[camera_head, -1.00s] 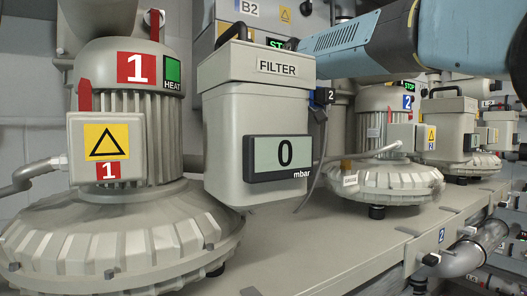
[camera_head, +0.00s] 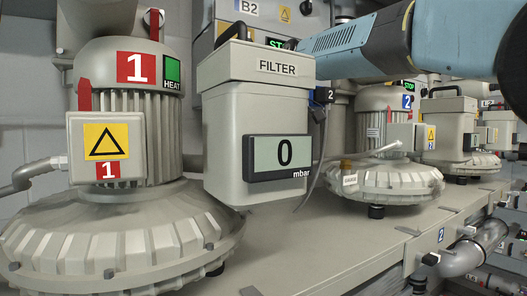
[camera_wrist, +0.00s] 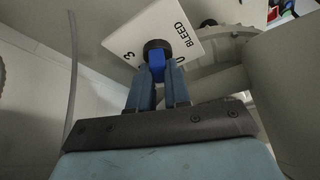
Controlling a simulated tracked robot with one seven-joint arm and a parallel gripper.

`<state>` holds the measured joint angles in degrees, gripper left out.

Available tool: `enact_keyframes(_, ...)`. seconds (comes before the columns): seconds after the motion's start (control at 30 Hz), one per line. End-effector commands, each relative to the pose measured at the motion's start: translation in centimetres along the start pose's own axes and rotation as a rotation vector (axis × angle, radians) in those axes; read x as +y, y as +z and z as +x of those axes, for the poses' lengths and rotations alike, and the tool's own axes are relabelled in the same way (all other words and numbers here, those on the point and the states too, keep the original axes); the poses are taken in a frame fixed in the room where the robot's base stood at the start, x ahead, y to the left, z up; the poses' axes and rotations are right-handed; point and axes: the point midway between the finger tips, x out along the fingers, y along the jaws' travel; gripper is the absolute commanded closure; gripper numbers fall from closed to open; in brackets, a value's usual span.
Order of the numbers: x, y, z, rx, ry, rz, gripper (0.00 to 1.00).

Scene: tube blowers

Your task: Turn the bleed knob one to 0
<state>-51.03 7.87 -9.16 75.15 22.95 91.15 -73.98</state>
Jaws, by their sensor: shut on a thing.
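The bleed plate (camera_wrist: 128,30) is a tilted white panel at the top of the wrist view, marked BLEED. A 3 shows left of its knob, and a 0 on the right is partly hidden by my finger. The bleed knob (camera_wrist: 157,45) is round and black with a blue grip piece (camera_wrist: 157,66). My gripper (camera_wrist: 158,77) is shut on this blue piece, one finger on each side. I cannot read the knob's exact pointing. In the head view my blue arm reaches in from the upper right; my fingers and the knob cannot be made out there.
In the head view, the filter box (camera_head: 225,110) with a display (camera_head: 283,157) reading 0 mbar stands mid-left. Blower 1 (camera_head: 105,240) is left of it, blower 2 (camera_head: 385,180) behind right. A thin grey hose (camera_wrist: 72,80) runs left of my gripper in the wrist view.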

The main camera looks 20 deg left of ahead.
Motion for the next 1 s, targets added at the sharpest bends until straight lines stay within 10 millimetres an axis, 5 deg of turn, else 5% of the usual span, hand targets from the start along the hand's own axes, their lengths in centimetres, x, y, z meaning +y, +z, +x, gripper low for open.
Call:
enact_keyframes(0.37, 0.08, 0.01, -0.11, 0.002, -0.004, -0.020, 1.00)
enact_keyframes(0.4, 0.09, 0.01, -0.12, 0.002, -0.004, -0.020, 0.80)
enact_keyframes(0.63, 0.05, 0.01, -0.07, 0.002, -0.006, -0.020, 0.58)
enact_keyframes(1.0, 0.08, 0.01, -0.74, 0.002, -0.006, -0.020, 0.57)
